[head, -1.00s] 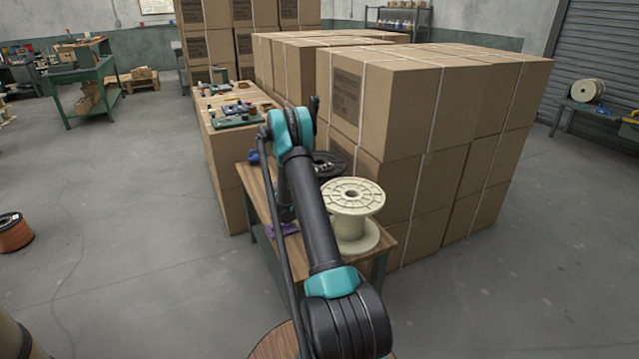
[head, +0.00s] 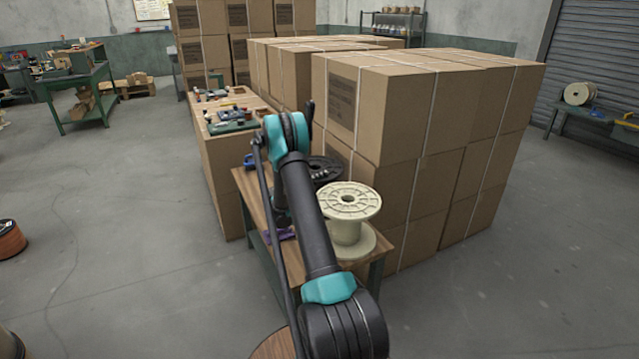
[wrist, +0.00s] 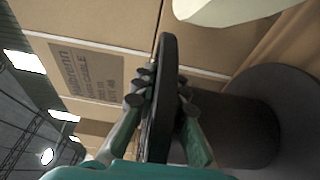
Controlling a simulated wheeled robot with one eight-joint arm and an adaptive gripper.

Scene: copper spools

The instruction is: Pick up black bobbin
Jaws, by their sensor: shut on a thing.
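The black bobbin (head: 325,168) is partly hidden behind my arm in the head view, at the far side of the small wooden-topped table (head: 262,205). In the wrist view the black bobbin (wrist: 240,130) fills the right half, its near flange edge-on and its barrel and other flange to the right. My gripper (wrist: 160,92) is shut on that near flange, with fingers on both sides of it. My gripper is hidden in the head view. Whether the bobbin touches the table cannot be told.
A cream spool (head: 349,203) stands on the table's near end, close to the black bobbin. Tall stacked cartons (head: 400,115) rise just behind and right. A purple item (head: 280,235) lies on the table's left side. Open floor (head: 130,230) lies to the left.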

